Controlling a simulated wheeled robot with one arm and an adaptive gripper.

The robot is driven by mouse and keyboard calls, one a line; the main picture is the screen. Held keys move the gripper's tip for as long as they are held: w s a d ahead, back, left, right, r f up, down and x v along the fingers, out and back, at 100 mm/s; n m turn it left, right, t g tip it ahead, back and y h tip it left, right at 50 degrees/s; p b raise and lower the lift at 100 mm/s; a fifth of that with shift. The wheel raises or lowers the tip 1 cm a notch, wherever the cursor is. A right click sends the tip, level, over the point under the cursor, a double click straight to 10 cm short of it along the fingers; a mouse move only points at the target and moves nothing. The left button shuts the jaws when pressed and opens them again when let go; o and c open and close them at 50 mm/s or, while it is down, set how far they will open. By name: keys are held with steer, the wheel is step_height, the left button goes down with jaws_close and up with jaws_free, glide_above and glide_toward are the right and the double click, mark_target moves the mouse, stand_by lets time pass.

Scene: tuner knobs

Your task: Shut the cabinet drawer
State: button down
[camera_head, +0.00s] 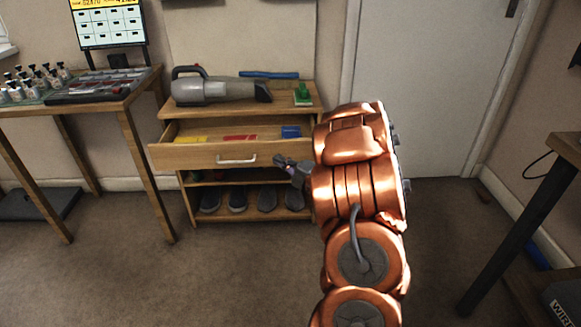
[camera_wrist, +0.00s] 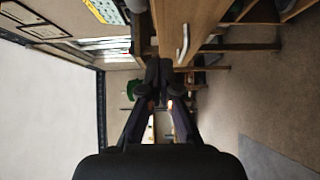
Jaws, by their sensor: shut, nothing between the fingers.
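The wooden cabinet (camera_head: 190,209) stands against the wall in the head view. Its top drawer (camera_head: 195,157) is pulled open, with yellow, red and blue items inside. The drawer front carries a pale bar handle (camera_head: 237,161). My gripper (camera_head: 278,160) is shut and empty, close to the right end of the drawer front; I cannot tell if it touches. In the wrist view, turned sideways, the shut fingers (camera_wrist: 158,72) point ahead beside the wooden drawer front (camera_wrist: 205,15), and the handle (camera_wrist: 183,45) shows just to their right. My arm hides the cabinet's right side.
A handheld vacuum (camera_head: 215,88), a blue object (camera_head: 269,75) and a green brush (camera_head: 302,95) lie on the cabinet top. Several shoes (camera_head: 237,200) sit on the lowest shelf. A table (camera_head: 135,95) stands at left, a dark-legged desk (camera_head: 566,146) at right. The carpet in front is clear.

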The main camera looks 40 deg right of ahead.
mark_target(260, 142)
steer(key=w, duration=0.2)
steer(key=w+b, duration=0.1)
steer(key=w, duration=0.3)
steer(key=shift+w+d+r+b, duration=0.2)
steer(key=shift+w+d+b, duration=0.05)
steer(key=shift+d+b, duration=0.05)
steer(key=shift+w+d, duration=0.65)
steer(key=shift+w, duration=0.15)
